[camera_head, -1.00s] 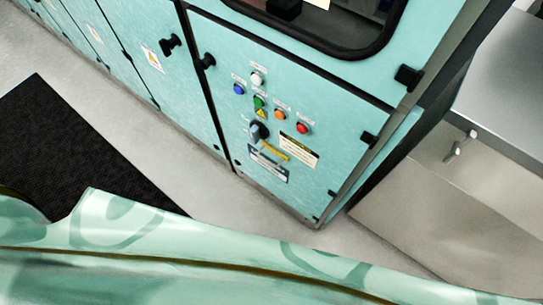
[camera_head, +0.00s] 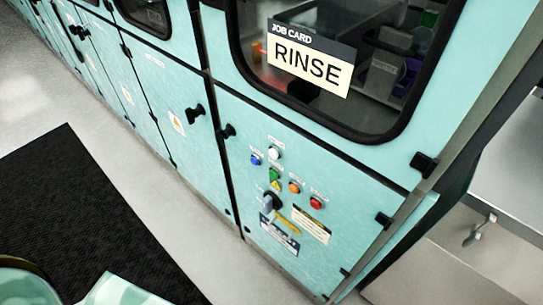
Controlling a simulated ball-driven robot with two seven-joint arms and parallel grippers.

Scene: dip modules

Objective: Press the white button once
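The white button (camera_head: 274,154) is a small round knob at the top of a cluster on the teal cabinet's lower door (camera_head: 350,215). A blue button (camera_head: 256,160) sits at its lower left. A green one (camera_head: 274,174), an orange one (camera_head: 294,187) and a red one (camera_head: 316,203) sit below and to the right. Neither of my grippers is in view, and nothing touches the white button.
Above is a window with a "RINSE" job card (camera_head: 309,61). A black mat (camera_head: 80,215) lies on the pale floor at left. A metal counter (camera_head: 510,170) stands at right.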

